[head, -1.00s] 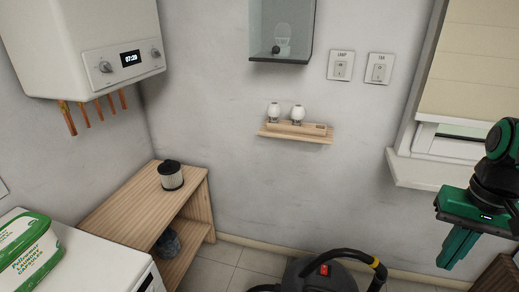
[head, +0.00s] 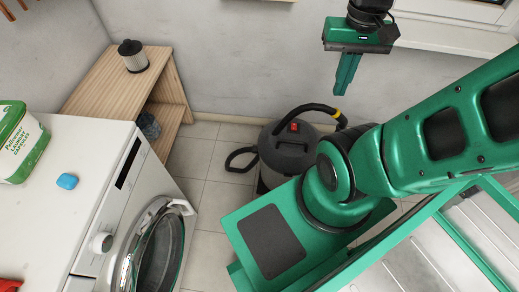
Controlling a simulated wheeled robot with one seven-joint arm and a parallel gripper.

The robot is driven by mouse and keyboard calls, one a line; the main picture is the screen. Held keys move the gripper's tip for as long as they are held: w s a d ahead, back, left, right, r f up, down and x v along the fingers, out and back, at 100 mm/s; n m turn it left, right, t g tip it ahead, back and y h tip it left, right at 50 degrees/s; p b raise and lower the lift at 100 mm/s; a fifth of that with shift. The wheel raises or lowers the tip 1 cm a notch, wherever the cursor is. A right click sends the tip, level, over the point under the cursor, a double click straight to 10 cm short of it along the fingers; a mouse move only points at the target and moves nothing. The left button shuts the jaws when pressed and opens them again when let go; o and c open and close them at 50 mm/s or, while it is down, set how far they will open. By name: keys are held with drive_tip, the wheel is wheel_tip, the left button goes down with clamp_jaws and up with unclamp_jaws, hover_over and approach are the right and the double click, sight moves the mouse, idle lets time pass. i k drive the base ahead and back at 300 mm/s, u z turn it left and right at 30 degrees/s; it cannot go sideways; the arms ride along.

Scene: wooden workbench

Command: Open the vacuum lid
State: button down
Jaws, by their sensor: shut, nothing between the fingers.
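The vacuum (head: 292,148) stands on the tiled floor near the back wall, a dark grey drum with a red switch (head: 294,126) on top. Its black hose with a yellow band arches over the top right. The top looks closed, but the seam of the lid is too small to make out, and my arm hides part of the right side. My gripper (head: 345,90) is shut and empty, pointing down. In the picture it is above and to the right of the vacuum, apart from it.
A wooden shelf bench (head: 98,88) with a black-capped filter (head: 133,57) stands at the back left. A white washing machine (head: 80,160) carries a green-and-white capsule box (head: 18,140) and a blue capsule (head: 67,181).

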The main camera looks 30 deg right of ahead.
sight(290, 154)
drive_tip(key=u, duration=0.4)
drive_tip(key=k, duration=1.3)
drive_tip(key=z, duration=1.05)
drive_tip(key=i, duration=1)
drive_tip(key=u, duration=0.1)
